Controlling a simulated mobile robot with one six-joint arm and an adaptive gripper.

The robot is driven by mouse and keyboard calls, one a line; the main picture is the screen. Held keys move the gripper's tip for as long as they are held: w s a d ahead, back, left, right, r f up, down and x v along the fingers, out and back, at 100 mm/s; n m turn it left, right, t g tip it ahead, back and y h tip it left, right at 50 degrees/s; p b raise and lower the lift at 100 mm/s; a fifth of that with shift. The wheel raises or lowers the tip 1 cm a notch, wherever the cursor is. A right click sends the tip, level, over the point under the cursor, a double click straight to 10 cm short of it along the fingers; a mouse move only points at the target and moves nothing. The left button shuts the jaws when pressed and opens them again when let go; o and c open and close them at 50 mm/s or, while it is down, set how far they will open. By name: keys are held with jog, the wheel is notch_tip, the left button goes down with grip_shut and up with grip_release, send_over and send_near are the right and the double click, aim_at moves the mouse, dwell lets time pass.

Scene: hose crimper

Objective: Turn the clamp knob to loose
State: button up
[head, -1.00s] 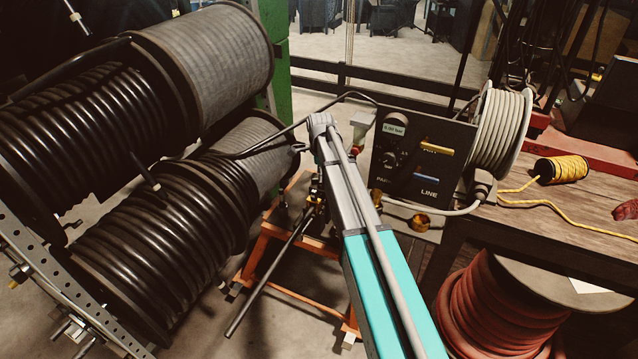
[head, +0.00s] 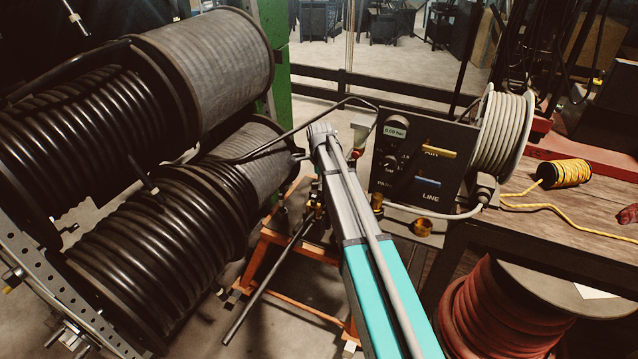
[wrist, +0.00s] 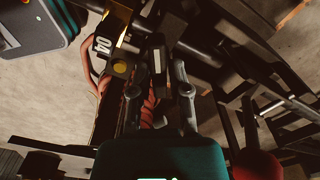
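In the wrist view my gripper (wrist: 158,92) has its two fingers spread apart. A dark block with a pale end (wrist: 157,58) shows between and beyond the fingertips; I cannot tell whether it is the clamp knob or whether the fingers touch it. A yellow-faced part (wrist: 120,67) lies just left of the fingers, by a bracket with white markings (wrist: 100,44). In the head view my arm reaches over the orange stand (head: 295,244), and its own links hide the gripper. The clamp knob cannot be singled out there.
A dark control panel (head: 442,188) with a yellow handle (head: 439,152) and a blue handle (head: 428,181) stands right of my arm. Black hose reels (head: 160,255) crowd the left. A wooden bench (head: 590,200) is at right.

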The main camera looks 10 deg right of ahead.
grip_shut()
jog(key=shift+a, duration=0.2)
jog(key=shift+d, duration=0.2)
